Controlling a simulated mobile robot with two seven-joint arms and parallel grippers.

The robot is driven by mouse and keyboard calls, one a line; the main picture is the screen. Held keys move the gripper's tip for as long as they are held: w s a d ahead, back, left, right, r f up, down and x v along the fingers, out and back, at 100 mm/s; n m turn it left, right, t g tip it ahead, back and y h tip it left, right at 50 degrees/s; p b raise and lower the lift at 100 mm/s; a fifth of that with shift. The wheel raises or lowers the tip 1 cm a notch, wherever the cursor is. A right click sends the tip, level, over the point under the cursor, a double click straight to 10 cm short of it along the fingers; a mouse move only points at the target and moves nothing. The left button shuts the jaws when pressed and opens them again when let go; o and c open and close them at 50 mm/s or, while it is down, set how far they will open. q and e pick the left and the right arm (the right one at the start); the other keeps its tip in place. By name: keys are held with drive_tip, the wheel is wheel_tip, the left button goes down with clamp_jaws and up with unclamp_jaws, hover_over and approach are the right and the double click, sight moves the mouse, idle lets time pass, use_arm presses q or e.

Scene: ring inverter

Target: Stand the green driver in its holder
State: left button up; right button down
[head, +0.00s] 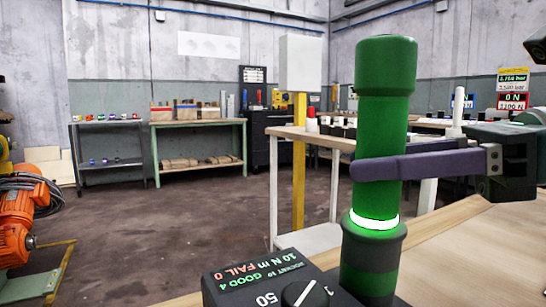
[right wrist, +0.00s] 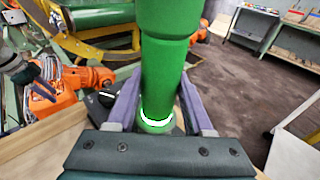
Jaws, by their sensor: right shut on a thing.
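The green driver (head: 384,120) is a thick, upright green cylinder with a wider top. My right gripper (head: 376,166) has its purple fingers shut around the driver's middle. The right wrist view shows the driver (right wrist: 163,75) between the two fingers of the gripper (right wrist: 158,104). A glowing white-green ring circles the driver's lower part. Just below it is a dark green-grey round cup (head: 371,258), which looks like the holder. The driver stands in line above it; I cannot tell how deep its lower end sits inside. My left gripper is not in view.
A dark box with a dial (head: 290,285) and a lit readout stands left of the cup. The wooden bench top (head: 460,245) is clear on the right. An orange motor (head: 22,210) is at the far left. Shelves (head: 198,135) stand at the back wall.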

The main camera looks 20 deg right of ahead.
drive_tip(key=c, duration=0.5)
unclamp_jaws()
drive_tip(key=shift+c, duration=0.2)
drive_tip(key=o, duration=0.3)
drive_tip(key=shift+f, duration=0.1)
